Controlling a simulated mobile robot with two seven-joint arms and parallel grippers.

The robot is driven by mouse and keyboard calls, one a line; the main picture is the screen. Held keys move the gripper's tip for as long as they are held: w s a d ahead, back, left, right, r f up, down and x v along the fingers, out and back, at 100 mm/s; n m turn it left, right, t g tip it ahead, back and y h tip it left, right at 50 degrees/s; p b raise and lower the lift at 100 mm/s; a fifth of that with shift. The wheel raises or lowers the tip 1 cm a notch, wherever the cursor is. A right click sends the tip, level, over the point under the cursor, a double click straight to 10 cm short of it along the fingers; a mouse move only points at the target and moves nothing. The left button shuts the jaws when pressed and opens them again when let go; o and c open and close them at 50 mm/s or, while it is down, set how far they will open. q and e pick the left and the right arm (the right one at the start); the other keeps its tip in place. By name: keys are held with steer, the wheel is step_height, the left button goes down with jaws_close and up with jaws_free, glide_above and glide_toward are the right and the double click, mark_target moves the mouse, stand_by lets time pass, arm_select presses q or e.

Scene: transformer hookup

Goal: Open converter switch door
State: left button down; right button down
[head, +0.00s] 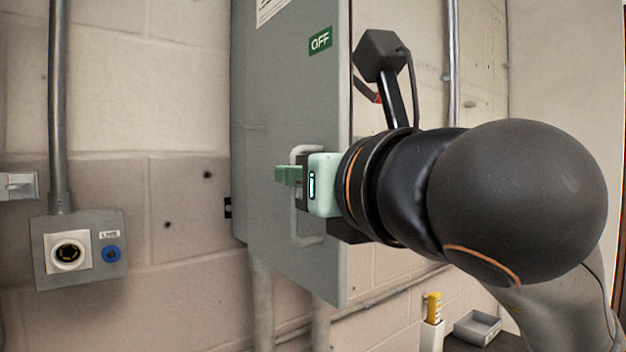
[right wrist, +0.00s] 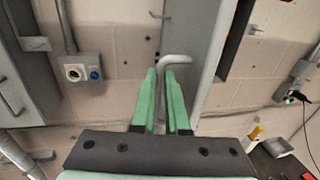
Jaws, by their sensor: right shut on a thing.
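The converter switch box (head: 275,110) is a tall grey metal cabinet on the wall, with a green "OFF" label (head: 320,41) on its door. The door looks closed in the head view. A light grey loop handle (head: 306,240) stands out from the door's lower part. My right gripper (head: 287,175) comes in from the right at the handle. In the right wrist view its two green fingers (right wrist: 164,98) are on either side of the handle bar (right wrist: 175,60), shut on it. My left gripper is in neither view.
A black-knobbed lever (head: 382,55) sticks out on the cabinet's right side, close above my right wrist. An outlet box (head: 80,248) with a blue button is on the wall at left. A grey tray (head: 477,327) and a yellow-topped item (head: 432,308) are low at right.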

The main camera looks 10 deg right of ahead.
stand_by(0.3)
steer(key=c, duration=0.9)
jaws_free()
steer(key=shift+w, duration=0.1)
steer(key=shift+c, duration=0.2)
